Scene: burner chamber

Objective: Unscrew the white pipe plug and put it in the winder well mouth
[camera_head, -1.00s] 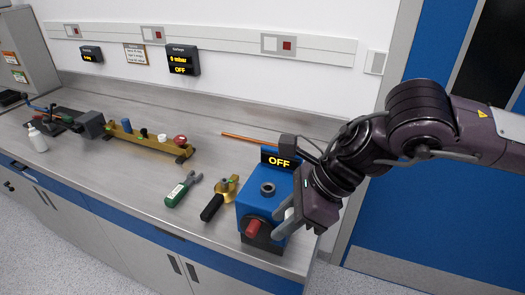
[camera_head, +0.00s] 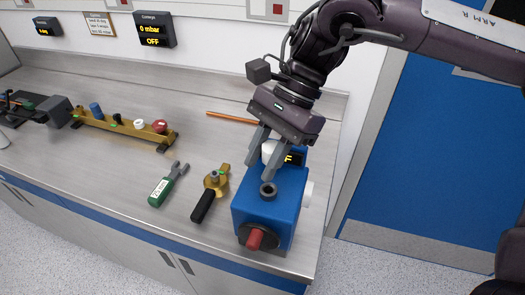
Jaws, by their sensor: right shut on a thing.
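My right gripper (camera_head: 263,160) is above the back part of the blue box (camera_head: 262,212), pointing down. Its fingers are shut on a white piece (camera_head: 269,150), which looks like the white pipe plug; the fingers partly hide it. A dark grey ring with a hole (camera_head: 268,189), which looks like the winder well mouth, is on top of the box, just in front of and below the fingertips. The held piece is apart from the ring. A white stub (camera_head: 308,194) sticks out of the box's right side. My left gripper is not in view.
A red knob (camera_head: 254,239) is on the box's front. A black-handled brass tool (camera_head: 208,196) and a green-handled tool (camera_head: 167,187) lie to its left. A brass rack (camera_head: 100,124) holds blue, black, white and red pieces. An orange rod (camera_head: 230,117) lies behind.

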